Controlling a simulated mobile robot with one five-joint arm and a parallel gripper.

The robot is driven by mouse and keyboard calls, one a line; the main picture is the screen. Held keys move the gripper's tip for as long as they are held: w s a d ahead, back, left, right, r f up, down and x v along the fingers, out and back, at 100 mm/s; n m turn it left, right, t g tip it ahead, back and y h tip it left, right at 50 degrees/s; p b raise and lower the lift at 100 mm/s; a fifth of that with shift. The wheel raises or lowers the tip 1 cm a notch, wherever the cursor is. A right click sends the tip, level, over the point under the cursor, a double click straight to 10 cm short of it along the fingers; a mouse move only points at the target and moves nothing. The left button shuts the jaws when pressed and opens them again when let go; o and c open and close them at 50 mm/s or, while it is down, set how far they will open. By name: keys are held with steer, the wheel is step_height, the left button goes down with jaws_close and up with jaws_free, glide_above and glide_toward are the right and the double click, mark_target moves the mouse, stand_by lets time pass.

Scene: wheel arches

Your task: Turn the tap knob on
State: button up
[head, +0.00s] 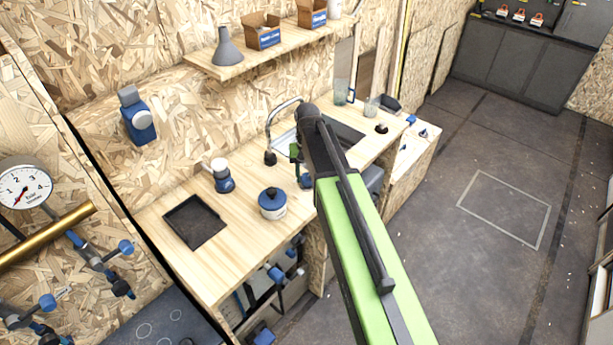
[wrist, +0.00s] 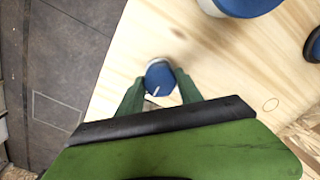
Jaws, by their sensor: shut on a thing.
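The tap knob (wrist: 160,78) is a small round blue knob with a white line across its top. In the wrist view it stands on the wooden counter near its edge. My gripper (wrist: 159,88) has its two green fingers on either side of the knob, shut on it. The white line tilts slightly in this view. In the head view my arm hides most of the gripper (head: 298,160), and a blue part (head: 305,181) shows just below it by the counter's front edge. The curved tap spout (head: 284,108) stands behind, by the sink (head: 343,133).
A white pot with a blue lid (head: 272,205) stands on the counter (head: 240,255) close to the knob. A blue and white item (head: 222,177) and a dark square tray (head: 194,221) are further left. A shelf (head: 215,72) runs above. Open floor (head: 450,180) lies at right.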

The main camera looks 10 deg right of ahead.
mark_target(308, 177)
steer(key=shift+s+m, duration=0.15)
steer(key=shift+m, duration=0.45)
steer(key=o, duration=1.4)
steer(key=shift+c, duration=0.2)
step_height(308, 177, up, 18)
steer(key=p, duration=1.7)
steer(key=shift+f, duration=0.25)
